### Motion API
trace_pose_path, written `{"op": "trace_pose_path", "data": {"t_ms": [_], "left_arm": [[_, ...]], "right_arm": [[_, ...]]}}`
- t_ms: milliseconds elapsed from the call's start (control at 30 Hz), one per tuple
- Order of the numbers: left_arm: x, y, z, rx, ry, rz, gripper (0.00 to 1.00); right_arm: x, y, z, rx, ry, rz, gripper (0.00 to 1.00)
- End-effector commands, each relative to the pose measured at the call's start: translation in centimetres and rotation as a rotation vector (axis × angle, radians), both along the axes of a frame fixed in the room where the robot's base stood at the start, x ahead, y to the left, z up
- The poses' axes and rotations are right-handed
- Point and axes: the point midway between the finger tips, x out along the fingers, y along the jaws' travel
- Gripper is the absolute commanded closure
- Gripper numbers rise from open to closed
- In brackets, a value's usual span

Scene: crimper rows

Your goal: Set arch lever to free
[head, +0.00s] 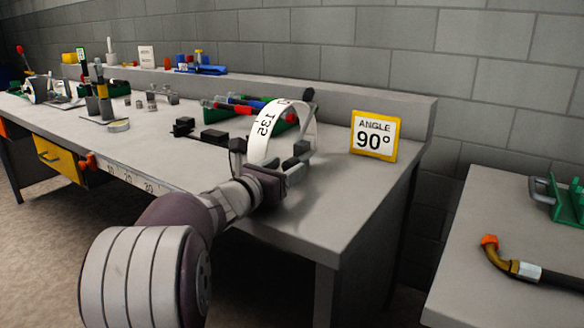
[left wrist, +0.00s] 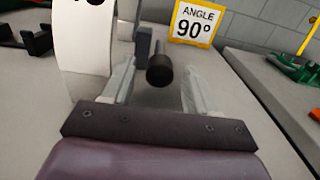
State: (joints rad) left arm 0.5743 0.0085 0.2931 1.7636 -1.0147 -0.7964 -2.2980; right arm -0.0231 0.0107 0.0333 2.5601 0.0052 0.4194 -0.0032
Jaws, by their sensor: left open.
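The arch (head: 270,131) is a white upright band with printed figures, "135" legible, near the right end of the bench. In the left wrist view the arch (left wrist: 80,45) rises at the left. A dark round knob (head: 308,94) shows by the arch's upper right. In the left wrist view a black knob (left wrist: 159,75) on a short stalk shows between the fingertips, with room on both sides. My left gripper (head: 270,155) is open at the arch's near side; its fingers (left wrist: 154,85) touch nothing that I can make out. My right gripper is out of view.
A yellow-framed "ANGLE 90°" sign (head: 374,136) stands right of the arch. Red, blue and green handles (head: 250,108) lie behind it. Other tools crowd the bench's left part. A second table (head: 480,240) at right holds a bent pipe (head: 510,262).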

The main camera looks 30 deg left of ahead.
Motion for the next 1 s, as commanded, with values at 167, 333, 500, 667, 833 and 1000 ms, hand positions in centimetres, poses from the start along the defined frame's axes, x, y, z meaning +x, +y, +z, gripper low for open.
{"op": "trace_pose_path", "data": {"t_ms": [167,333,500,667,833,1000], "left_arm": [[2.3,-0.2,-0.1,0.000,0.000,-0.002,0.42],[3.1,-0.3,0.0,-0.001,0.001,0.000,0.42],[3.2,-0.3,0.0,-0.001,0.000,0.000,0.42],[3.2,-0.3,0.0,-0.001,0.000,0.000,0.68],[3.2,-0.3,0.0,-0.001,0.000,0.000,1.00],[3.2,-0.3,0.4,0.000,0.010,-0.001,1.00]], "right_arm": [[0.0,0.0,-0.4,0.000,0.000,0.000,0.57],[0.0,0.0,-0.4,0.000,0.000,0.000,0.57],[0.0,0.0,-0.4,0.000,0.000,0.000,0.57],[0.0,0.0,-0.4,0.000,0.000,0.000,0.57],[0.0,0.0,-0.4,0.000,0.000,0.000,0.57],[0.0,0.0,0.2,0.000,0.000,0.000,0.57]]}}
